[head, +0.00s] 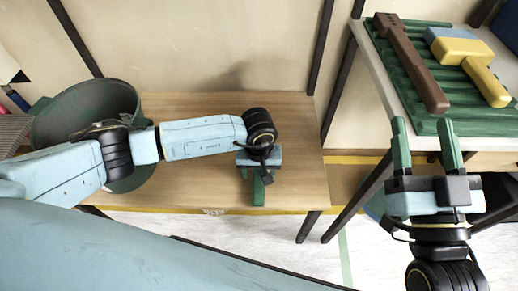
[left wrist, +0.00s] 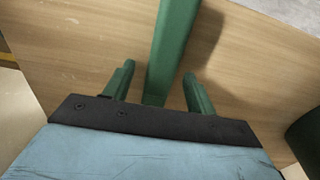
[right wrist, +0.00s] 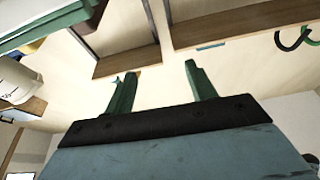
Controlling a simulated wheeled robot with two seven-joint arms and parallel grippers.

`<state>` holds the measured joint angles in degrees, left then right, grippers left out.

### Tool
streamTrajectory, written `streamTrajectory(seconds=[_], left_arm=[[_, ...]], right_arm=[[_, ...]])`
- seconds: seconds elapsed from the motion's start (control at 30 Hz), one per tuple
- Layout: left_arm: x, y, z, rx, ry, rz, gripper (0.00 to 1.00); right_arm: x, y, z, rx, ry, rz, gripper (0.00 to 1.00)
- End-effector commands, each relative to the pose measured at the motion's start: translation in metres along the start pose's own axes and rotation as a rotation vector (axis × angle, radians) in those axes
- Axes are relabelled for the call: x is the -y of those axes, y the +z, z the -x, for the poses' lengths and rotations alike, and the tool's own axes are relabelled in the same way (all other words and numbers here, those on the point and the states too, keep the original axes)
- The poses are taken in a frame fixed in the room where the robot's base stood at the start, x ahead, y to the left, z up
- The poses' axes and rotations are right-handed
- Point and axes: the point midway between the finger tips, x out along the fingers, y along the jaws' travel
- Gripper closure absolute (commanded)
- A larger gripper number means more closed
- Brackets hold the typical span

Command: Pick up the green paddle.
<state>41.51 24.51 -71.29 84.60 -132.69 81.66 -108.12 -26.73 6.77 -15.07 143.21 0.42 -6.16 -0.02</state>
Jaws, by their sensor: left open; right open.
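The green paddle shows as a long green bar (left wrist: 174,45) over the wooden table in the left wrist view. It runs between the fingers of my left gripper (left wrist: 160,70), with a visible gap on each side. In the head view a short green piece (head: 258,192) shows below my left gripper (head: 257,170); the rest is hidden by the gripper and arm. My left gripper is open and points down at the table. My right gripper (head: 422,123) is open and empty, with its fingertips near the front edge of the right table.
The wooden table (head: 180,195) is mostly bare. A dark green bucket (head: 40,135) stands at its left. On the right table, a ribbed green tray (head: 395,70) holds a brown tool (head: 410,60) and a yellow-and-blue tool (head: 468,52). Dark table legs stand between the tables.

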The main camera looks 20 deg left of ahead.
Motion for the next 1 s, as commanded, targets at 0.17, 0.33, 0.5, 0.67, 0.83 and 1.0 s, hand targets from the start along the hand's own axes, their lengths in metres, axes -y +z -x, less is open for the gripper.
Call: streamTrajectory(seconds=[0.17, 0.33, 0.5, 0.67, 0.83, 1.0], left_arm=[[-0.0001, 0.0000, -0.0045, 0.000, 0.001, 0.000, 0.44], [-0.0001, 0.0000, -0.0041, 0.000, 0.001, 0.000, 0.44], [0.0000, -0.0001, -0.0040, 0.000, 0.001, 0.001, 0.62], [0.0001, -0.0001, -0.0040, 0.000, 0.001, 0.001, 0.83], [-0.0001, -0.0005, -0.0036, -0.001, 0.001, 0.001, 0.92], [-0.0001, -0.0006, -0.0030, -0.001, 0.001, 0.001, 0.92]], right_arm=[[0.0017, -0.0083, 0.0001, -0.052, -0.004, -0.003, 0.44], [0.0017, -0.0089, 0.0000, -0.053, -0.004, -0.003, 0.44], [0.0017, -0.0087, 0.0000, -0.052, -0.004, -0.003, 0.44], [0.0017, -0.0087, 0.0000, -0.052, -0.004, -0.003, 0.44], [0.0017, -0.0087, 0.0000, -0.051, -0.004, -0.003, 0.44], [0.0017, -0.0087, -0.0001, -0.050, -0.004, -0.003, 0.44]])
